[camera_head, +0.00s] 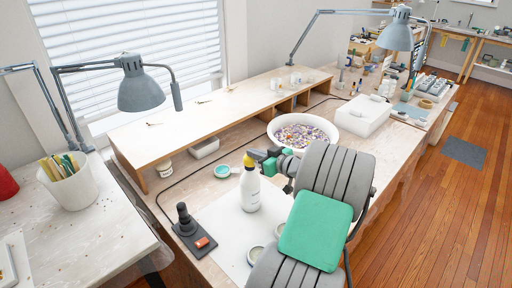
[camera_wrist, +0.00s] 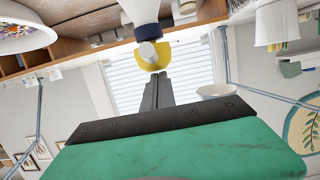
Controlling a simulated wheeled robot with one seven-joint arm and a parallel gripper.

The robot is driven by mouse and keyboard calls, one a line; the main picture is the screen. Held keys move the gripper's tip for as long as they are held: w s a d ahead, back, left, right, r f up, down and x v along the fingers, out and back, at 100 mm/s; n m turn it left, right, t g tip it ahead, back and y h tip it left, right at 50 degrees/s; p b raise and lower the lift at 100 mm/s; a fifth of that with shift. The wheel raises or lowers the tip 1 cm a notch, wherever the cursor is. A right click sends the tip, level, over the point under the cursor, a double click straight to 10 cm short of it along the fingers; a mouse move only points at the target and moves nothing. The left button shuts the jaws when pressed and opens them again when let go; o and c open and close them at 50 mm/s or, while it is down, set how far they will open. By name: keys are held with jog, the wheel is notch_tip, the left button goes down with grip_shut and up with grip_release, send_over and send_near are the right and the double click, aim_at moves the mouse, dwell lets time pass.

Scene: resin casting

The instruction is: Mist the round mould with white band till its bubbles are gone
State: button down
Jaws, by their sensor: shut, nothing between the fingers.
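A white spray bottle (camera_head: 250,192) with a yellow head stands upright on the white sheet. In the wrist view, which looks upside down, the bottle's yellow head (camera_wrist: 153,56) is just beyond my closed fingertips (camera_wrist: 159,78). In the head view my gripper (camera_head: 257,155) is by the bottle's head; I cannot tell if they touch. Small round moulds show: one with a teal rim (camera_head: 222,171) behind the bottle, one pale-rimmed (camera_head: 256,254) in front, and one (camera_head: 282,229) partly hidden by my arm. I cannot make out which has a white band, nor any bubbles.
A black stand (camera_head: 186,218) and a red-topped block (camera_head: 203,243) are left of the sheet. A white bowl of coloured pieces (camera_head: 302,120) and a white box (camera_head: 364,115) stand behind my arm. A raised wooden shelf (camera_head: 215,110) runs along the back, with lamps overhead.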

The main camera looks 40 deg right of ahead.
notch_tip(320, 180, down, 2)
jog(key=b, duration=0.3)
jog(key=shift+f, duration=0.1)
jog(key=shift+s+a+f, duration=0.1)
jog(key=shift+f, duration=0.05)
jog(key=shift+f+b, duration=0.15)
jog(key=shift+b, duration=0.15)
notch_tip(320, 180, up, 5)
jog(key=shift+f+p, duration=0.1)
jog(key=shift+p, duration=0.7)
jog(key=b+v, duration=0.2)
jog(key=v, duration=0.8)
jog(key=shift+r+b, duration=0.3)
jog(key=shift+r, duration=0.05)
